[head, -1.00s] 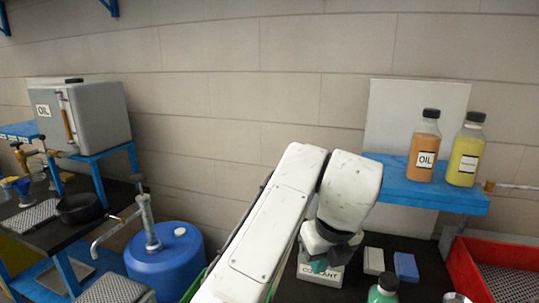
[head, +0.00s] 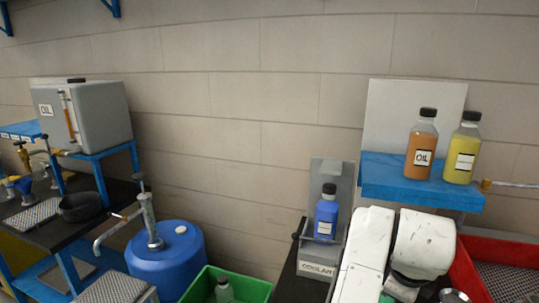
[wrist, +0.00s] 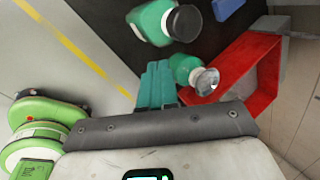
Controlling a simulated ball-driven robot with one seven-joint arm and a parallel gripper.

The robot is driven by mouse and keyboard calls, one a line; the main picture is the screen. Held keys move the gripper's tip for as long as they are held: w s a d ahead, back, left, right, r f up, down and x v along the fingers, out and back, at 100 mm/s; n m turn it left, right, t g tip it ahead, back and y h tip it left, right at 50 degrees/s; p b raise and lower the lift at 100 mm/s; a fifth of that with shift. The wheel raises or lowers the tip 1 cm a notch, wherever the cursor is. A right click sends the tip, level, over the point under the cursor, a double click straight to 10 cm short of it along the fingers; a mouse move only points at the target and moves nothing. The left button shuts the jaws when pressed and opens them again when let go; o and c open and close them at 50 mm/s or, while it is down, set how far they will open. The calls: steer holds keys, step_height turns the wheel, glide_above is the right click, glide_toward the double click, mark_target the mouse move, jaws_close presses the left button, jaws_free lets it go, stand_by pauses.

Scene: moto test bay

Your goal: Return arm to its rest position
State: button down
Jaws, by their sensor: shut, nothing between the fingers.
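My white arm fills the lower right of the head view, folded and low in front of the bench. My gripper (wrist: 157,86) shows in the wrist view as teal fingers closed together with nothing between them. The fingers point toward a dark bench top. A green bottle with a black cap (wrist: 152,22) and a smaller green bottle with a clear cap (wrist: 188,70) show beyond and beside the fingers. I cannot tell whether the fingers touch the smaller bottle. In the head view the fingers are not clearly visible.
A blue bottle (head: 326,215) stands in a grey holder left of my arm. A blue shelf (head: 410,188) holds orange and yellow bottles. A green crate (head: 250,288) sits lower down.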

steer(key=s+d+f+n+h, duration=0.1)
steer(key=s+d+f+n, duration=0.9)
steer(key=s+f+n, duration=0.45)
steer(key=s+a+f+n+g+y, duration=0.1)
steer(key=s+a+f+n, duration=0.1)
steer(key=s, duration=0.4)
steer(key=s+a+f+n+g+y, duration=0.1)
steer(key=s+a+f+n, duration=0.2)
steer(key=s, duration=0.4)
steer(key=s+a+f+n+g+y, duration=0.1)
steer(key=s+a+f+n, duration=0.2)
steer(key=s+n, duration=0.3)
steer(key=shift+s+a+f+g, duration=0.15)
steer(key=shift+s+f+g, duration=0.2)
steer(key=shift+f, duration=0.45)
